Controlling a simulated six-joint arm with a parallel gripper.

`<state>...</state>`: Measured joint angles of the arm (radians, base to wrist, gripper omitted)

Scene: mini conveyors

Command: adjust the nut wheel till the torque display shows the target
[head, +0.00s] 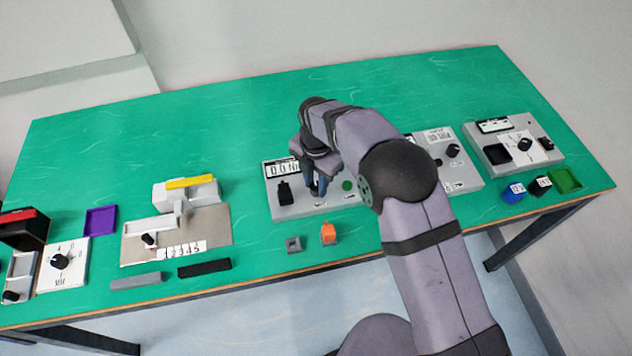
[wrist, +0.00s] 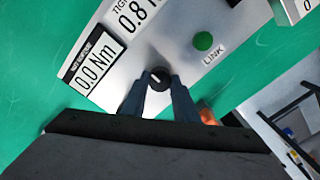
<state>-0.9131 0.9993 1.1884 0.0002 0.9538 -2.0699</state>
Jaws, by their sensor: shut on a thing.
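The torque station is a light grey box (head: 290,211) on the green table, partly hidden behind my arm in the head view. Its torque display (wrist: 95,67) reads 0.0 Nm. A second label beside it (wrist: 130,17) shows "0.8" and starts with "TIG", cut off by the picture's edge. The nut wheel is a small black knob (wrist: 157,76) with a white mark. My gripper (wrist: 158,88) points down at the box, its two dark fingers shut on the nut wheel. A green round button (wrist: 202,41) marked LINK sits to the right of the wheel.
A black switch-like part (head: 284,192) stands left on the same box. A grey block (head: 293,244) and an orange block (head: 328,234) lie in front. Other stations stand at the right (head: 513,144) and left (head: 177,228). The back of the table is clear.

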